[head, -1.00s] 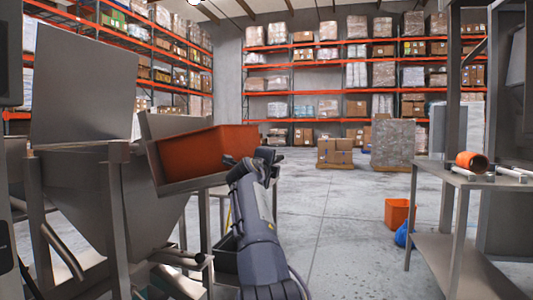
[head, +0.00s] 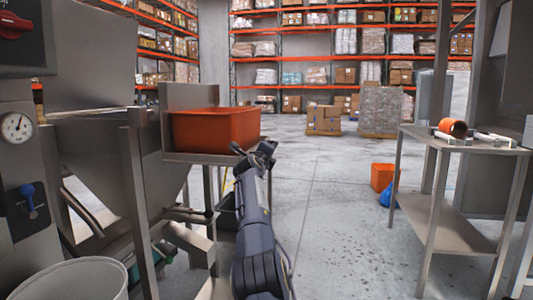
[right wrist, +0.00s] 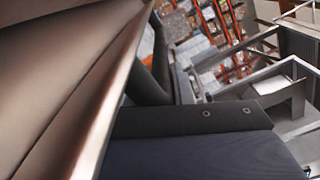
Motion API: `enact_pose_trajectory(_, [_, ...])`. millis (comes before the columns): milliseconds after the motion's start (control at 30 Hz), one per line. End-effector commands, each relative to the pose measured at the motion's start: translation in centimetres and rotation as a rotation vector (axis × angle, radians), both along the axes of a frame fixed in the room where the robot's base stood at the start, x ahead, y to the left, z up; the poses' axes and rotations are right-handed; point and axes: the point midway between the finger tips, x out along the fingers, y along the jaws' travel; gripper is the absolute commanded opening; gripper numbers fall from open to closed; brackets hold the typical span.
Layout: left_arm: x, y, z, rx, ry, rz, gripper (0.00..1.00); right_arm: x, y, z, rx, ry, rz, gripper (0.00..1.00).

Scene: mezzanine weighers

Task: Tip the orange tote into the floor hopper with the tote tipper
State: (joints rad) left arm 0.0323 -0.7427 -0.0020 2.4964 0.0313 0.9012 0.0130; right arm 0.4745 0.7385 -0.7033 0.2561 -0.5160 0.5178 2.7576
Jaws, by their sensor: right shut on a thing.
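The orange tote (head: 215,130) sits level and upright in the grey metal cradle of the tote tipper (head: 185,97), left of centre in the head view. I cannot see into the tote. The grey floor hopper (head: 95,150) stands to its left, partly hidden by posts and a machine. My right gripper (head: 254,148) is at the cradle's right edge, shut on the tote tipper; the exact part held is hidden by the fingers. In the right wrist view, a large blurred brownish metal surface (right wrist: 60,70) fills the left side. My left gripper is not in view.
A machine with a red knob (head: 14,25), a gauge (head: 17,127) and a blue handle (head: 30,200) stands close at left, above a pale bucket (head: 70,280). At right is a steel table (head: 450,225).

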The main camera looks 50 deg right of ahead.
Motion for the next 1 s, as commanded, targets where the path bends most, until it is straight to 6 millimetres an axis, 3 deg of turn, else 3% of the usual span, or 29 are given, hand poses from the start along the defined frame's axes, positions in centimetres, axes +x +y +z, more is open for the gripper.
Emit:
enact_pose_trajectory(33, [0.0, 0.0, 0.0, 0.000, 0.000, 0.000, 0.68, 0.8, 0.5, -0.2, 0.006, -0.010, 0.019, 0.00])
enact_pose_trajectory(300, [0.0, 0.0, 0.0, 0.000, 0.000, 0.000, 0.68, 0.9, 0.5, -0.4, 0.009, -0.008, 0.018, 0.00])
enact_pose_trajectory(333, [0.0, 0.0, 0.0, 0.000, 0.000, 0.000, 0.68, 0.9, 0.5, -0.4, 0.009, -0.008, 0.018, 0.23])
enact_pose_trajectory(467, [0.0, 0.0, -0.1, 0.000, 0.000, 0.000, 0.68, 0.8, 0.4, -0.5, 0.008, -0.005, 0.015, 0.40])
enact_pose_trajectory(767, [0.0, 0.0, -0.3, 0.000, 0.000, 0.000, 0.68, 0.5, 0.3, -0.6, 0.007, 0.002, 0.009, 0.40])
enact_pose_trajectory(1000, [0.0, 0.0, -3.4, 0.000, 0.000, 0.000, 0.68, -0.2, 2.4, -1.1, 0.005, -0.001, 0.012, 0.40])
